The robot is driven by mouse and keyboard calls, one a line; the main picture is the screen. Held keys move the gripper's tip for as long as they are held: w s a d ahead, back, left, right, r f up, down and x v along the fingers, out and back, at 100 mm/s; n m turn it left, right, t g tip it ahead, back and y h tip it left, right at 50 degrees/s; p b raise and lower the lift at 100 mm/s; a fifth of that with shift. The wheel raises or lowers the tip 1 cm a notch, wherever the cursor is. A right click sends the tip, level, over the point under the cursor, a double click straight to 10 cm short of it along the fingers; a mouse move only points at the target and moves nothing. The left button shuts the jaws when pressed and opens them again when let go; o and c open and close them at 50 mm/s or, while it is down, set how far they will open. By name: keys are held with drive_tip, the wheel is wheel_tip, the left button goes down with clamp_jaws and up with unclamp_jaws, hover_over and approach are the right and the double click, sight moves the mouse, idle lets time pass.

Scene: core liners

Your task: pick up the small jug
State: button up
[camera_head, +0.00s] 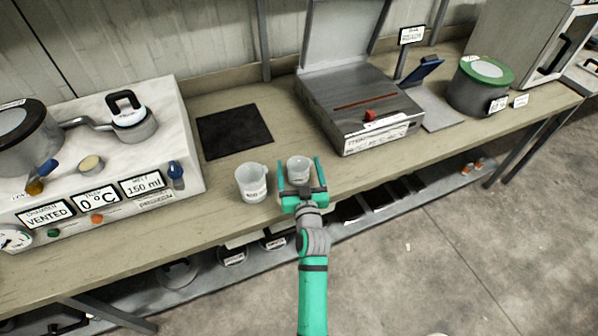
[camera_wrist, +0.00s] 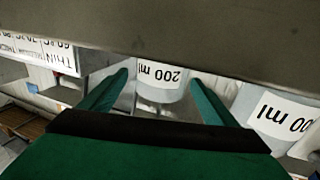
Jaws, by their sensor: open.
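The small jug (camera_head: 299,170), a pale cup-like vessel, stands upright on the bench near its front edge. A larger pale jug (camera_head: 252,182) stands just to its left. My gripper (camera_head: 300,162) is open, with one green finger on each side of the small jug. In the wrist view, which is upside down, the small jug (camera_wrist: 160,92) with a "200 ml" label lies between the fingers of my gripper (camera_wrist: 159,77). The larger jug (camera_wrist: 272,118), its label partly cut off, is at the right there. I cannot tell whether either finger touches the small jug.
A white heating unit (camera_head: 110,190) with a pan stands left on the bench (camera_head: 225,210). A black mat (camera_head: 234,131) lies behind the jugs. A metal box with raised lid (camera_head: 350,105) stands behind right, and a green-lidded pot (camera_head: 478,90) farther right.

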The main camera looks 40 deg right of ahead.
drive_tip(key=c, duration=1.2)
drive_tip(key=shift+o, duration=0.2)
drive_tip(key=shift+r, duration=0.15)
